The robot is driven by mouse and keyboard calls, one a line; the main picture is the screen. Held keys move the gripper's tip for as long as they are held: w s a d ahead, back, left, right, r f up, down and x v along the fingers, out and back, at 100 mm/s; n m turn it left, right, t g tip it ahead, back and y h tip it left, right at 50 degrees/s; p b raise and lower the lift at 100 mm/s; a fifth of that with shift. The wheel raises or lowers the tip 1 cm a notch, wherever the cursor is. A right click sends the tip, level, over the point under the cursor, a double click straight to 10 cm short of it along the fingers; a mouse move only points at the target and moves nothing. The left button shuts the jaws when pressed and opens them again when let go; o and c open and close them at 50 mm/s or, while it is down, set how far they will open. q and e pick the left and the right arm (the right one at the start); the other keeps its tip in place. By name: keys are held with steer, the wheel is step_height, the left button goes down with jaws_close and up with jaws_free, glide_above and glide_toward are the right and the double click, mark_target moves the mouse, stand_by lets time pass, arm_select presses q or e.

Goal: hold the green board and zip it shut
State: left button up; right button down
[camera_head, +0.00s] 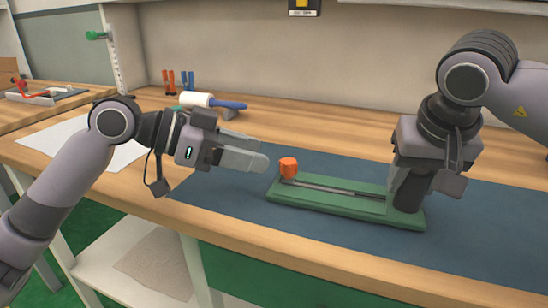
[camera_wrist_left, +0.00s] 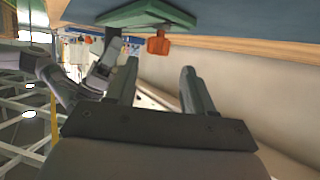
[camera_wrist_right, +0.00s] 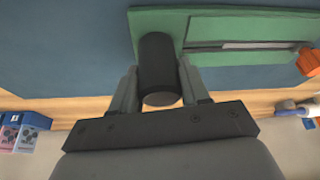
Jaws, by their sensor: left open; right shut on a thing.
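The green board (camera_head: 335,208) lies flat on the blue mat, with a dark grey zip track (camera_head: 340,189) along its top. An orange pull (camera_head: 288,166) stands at the track's left end; it also shows in the left wrist view (camera_wrist_left: 158,43). A black upright handle (camera_head: 408,194) stands at the board's right end. My right gripper (camera_wrist_right: 158,78) is shut on this handle, one finger on each side. My left gripper (camera_head: 258,157) is open and empty, just left of the orange pull and apart from it.
The blue mat (camera_head: 480,240) covers much of the wooden table (camera_head: 240,228). Behind my left gripper are a white roller with a blue handle (camera_head: 228,104) and orange and blue tools (camera_head: 170,82). A white sheet (camera_head: 60,140) lies at the left. The mat's right side is clear.

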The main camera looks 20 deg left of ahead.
arm_select(q)
steer(key=shift+v, duration=2.6)
arm_select(e)
steer(key=shift+c, duration=2.4)
jaws_free()
steer(key=shift+r, duration=0.1)
